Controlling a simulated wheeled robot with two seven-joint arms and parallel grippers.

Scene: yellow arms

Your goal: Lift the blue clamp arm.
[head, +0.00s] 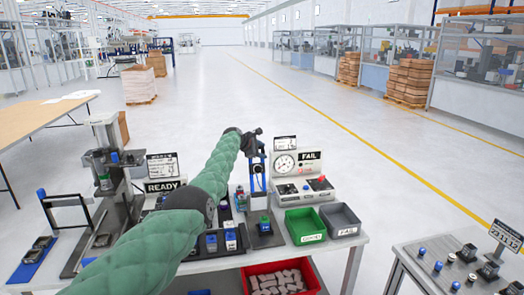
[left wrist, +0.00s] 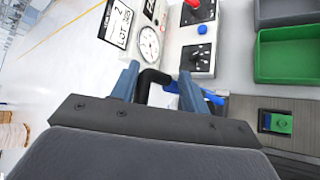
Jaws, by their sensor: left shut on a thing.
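My left gripper (head: 252,142) is at the top of a clamp fixture (head: 263,238), behind the ready station's right side in the head view. In the left wrist view my left gripper's two blue-grey fingers (left wrist: 160,86) are shut around a black bent handle. The blue clamp arm (left wrist: 213,97) shows just right of the fingers, partly hidden by one. In the head view a blue part of the clamp arm (head: 257,161) shows right under the gripper. A green block (head: 264,223) sits low on the fixture. My right gripper is not in view.
A gauge box with a FAIL sign (head: 303,178) stands close right of the clamp. A green bin (head: 305,225) and a grey bin (head: 340,219) are in front of it. A red crate (head: 255,270) is below. A press stand (head: 112,185) is at left.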

